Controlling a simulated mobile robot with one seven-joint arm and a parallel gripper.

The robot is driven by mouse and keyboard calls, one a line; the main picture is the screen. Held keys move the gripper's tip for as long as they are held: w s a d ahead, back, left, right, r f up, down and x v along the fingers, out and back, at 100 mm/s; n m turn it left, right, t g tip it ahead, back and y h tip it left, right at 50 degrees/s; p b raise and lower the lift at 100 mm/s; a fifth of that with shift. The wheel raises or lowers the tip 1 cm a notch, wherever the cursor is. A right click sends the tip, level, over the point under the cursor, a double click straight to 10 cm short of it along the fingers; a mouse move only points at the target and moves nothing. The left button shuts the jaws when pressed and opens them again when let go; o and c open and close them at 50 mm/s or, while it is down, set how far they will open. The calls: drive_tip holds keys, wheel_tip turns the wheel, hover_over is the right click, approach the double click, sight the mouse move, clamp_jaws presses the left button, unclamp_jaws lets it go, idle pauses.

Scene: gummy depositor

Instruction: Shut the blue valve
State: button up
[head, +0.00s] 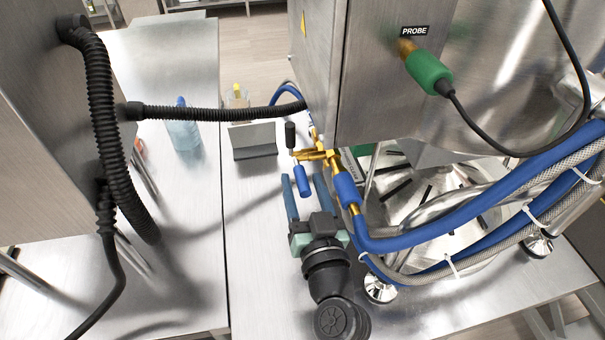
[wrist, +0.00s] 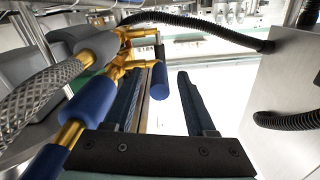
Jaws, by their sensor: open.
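The blue valve has a blue cylindrical handle (head: 303,181) on a brass body (head: 318,155), joined to a blue hose. In the wrist view the blue handle (wrist: 159,82) points toward my gripper, near the left finger. My gripper (head: 303,176) is open, its two blue-grey fingers on either side of the handle in the head view. In the wrist view my gripper (wrist: 160,72) has open space between the handle and the right finger. I cannot tell whether the left finger touches the handle. A second, black handle (head: 290,136) stands just behind the blue one.
Blue and braided hoses (head: 450,225) run along the right beside my gripper. The steel machine (head: 345,80) with a green probe plug (head: 429,73) overhangs the valves. A small metal stand (head: 253,141) and a bottle (head: 182,130) are behind left. The tabletop left of my gripper is clear.

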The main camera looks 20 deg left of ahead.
drive_tip(key=shift+w+a, duration=0.3)
drive_tip(key=shift+w, duration=0.2)
clamp_jaws()
idle(1.2)
